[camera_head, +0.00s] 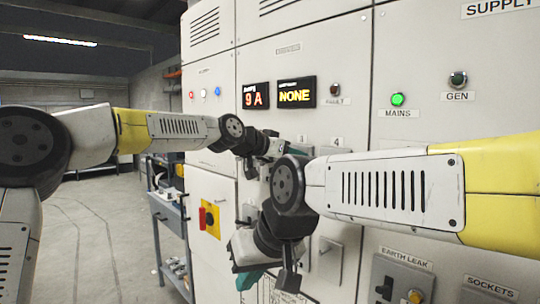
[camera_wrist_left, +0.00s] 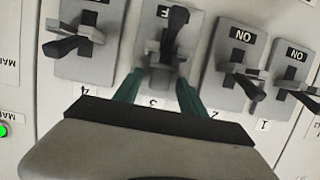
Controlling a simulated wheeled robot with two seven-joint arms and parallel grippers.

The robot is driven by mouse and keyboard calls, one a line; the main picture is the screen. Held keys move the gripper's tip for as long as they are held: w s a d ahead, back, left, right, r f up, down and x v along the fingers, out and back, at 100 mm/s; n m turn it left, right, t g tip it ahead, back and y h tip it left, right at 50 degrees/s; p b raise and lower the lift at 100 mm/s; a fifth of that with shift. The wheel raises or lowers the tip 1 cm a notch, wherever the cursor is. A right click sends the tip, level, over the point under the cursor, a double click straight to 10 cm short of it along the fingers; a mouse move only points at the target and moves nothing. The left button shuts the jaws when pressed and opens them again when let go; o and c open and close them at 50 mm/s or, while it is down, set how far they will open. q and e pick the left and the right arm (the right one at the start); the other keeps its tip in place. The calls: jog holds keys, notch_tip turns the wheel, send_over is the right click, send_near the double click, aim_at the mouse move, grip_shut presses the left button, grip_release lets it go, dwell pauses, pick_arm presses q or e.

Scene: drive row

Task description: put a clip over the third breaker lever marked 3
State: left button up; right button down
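In the left wrist view the breakers appear upside down, with labels 4, 3, 2 and 1 from left to right. The breaker 3 lever (camera_wrist_left: 178,32) is black and points toward the picture's top, unlike its neighbours. My left gripper (camera_wrist_left: 158,85) has its green fingers apart, on either side of the lower part of breaker 3's grey plate. I see nothing clearly held between them. In the head view my left gripper (camera_head: 272,148) is at the panel. My right gripper (camera_head: 270,280) hangs lower in front of the cabinet, its fingers partly hidden. I cannot make out a clip.
Breaker 4 (camera_wrist_left: 75,45) and breaker 2 (camera_wrist_left: 240,78) stand close on either side, and breaker 1 (camera_wrist_left: 290,90) is beyond. Displays read 9 A (camera_head: 256,95) and NONE (camera_head: 296,92). A green MAINS lamp (camera_head: 397,100) is lit. A cart (camera_head: 165,215) stands left of the cabinet.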

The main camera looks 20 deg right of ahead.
pick_arm(q)
jog(key=shift+r, duration=0.15)
jog(key=v, duration=1.2)
jog(key=s+a+f+n+y, duration=0.35)
jog(key=a+f+y, duration=0.35)
jog(key=a+f, duration=0.65)
jog(key=s+a+f+n+y, duration=0.2)
jog(key=s+a+f+n, duration=0.2)
jog(key=s+a, duration=0.4)
jog(key=s+a+f+n+y, duration=0.2)
jog(key=s+a, duration=0.7)
jog(key=a, duration=0.9)
notch_tip(320, 180, down, 2)
jog(key=n, duration=0.3)
jog(key=shift+s, duration=0.3)
